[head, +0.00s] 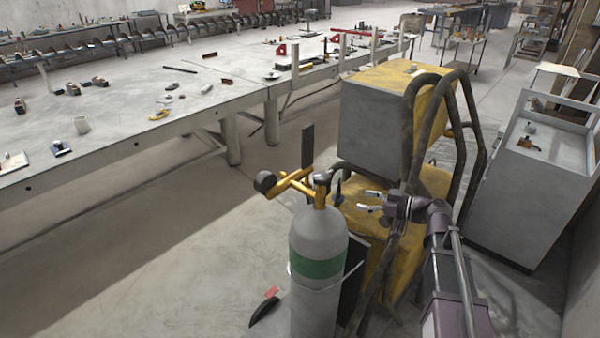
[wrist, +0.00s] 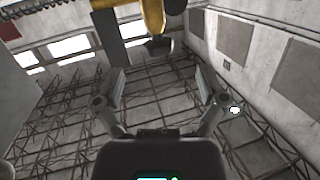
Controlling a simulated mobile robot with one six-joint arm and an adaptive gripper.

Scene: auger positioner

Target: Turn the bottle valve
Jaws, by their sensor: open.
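The grey gas bottle (head: 318,240) with a green band stands upright in the lower middle of the head view. On its top sits the bottle valve (head: 323,179), with a brass regulator (head: 295,182) and a dark round gauge reaching left. My gripper (head: 364,201) is open and empty, just right of the valve at about its height, fingers pointing left toward it with a gap. In the wrist view, my gripper (wrist: 158,76) shows both fingers spread. Yellow fitting (wrist: 153,12) and a dark blocky part (wrist: 157,47) show beyond the fingertips; I cannot tell whether that part is the valve knob.
A yellow and grey welding machine (head: 385,125) with bent dark tubes stands right behind the bottle, close to my arm. A long grey workbench (head: 130,130) with scattered tools runs at left. A grey cabinet (head: 535,190) stands at right. The floor left of the bottle is mostly clear.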

